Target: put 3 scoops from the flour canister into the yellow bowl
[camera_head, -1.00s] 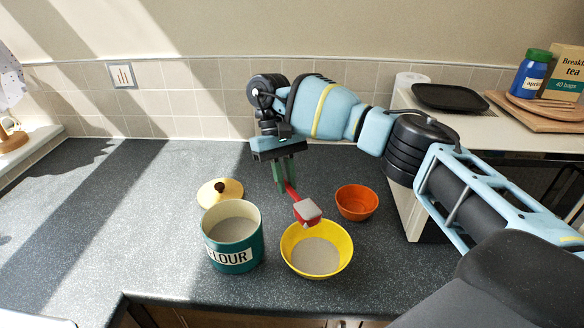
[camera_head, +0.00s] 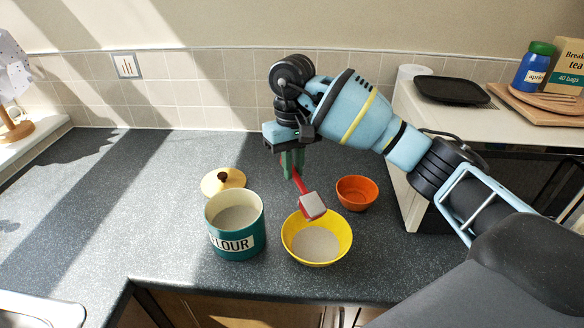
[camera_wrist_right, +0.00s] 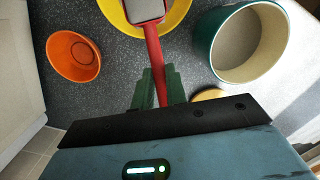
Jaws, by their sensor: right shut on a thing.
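My right gripper (camera_head: 292,172) is shut on the handle of a red scoop (camera_head: 313,206), which also shows in the right wrist view (camera_wrist_right: 153,45). The scoop's square head is over the back part of the yellow bowl (camera_head: 343,246); a pale grey, flour-like fill shows in it. The bowl holds flour (camera_head: 315,245) across its bottom. The teal flour canister (camera_head: 240,246) stands open just left of the bowl, with flour inside; its open mouth shows in the right wrist view (camera_wrist_right: 213,48). My left gripper is not in view.
The canister's cream lid (camera_head: 218,184) with a dark knob lies behind the canister. An orange bowl (camera_head: 357,194) stands behind and right of the yellow bowl. A white unit at right carries a black tray (camera_head: 452,90), a jar and a tea box. The counter's left side is clear.

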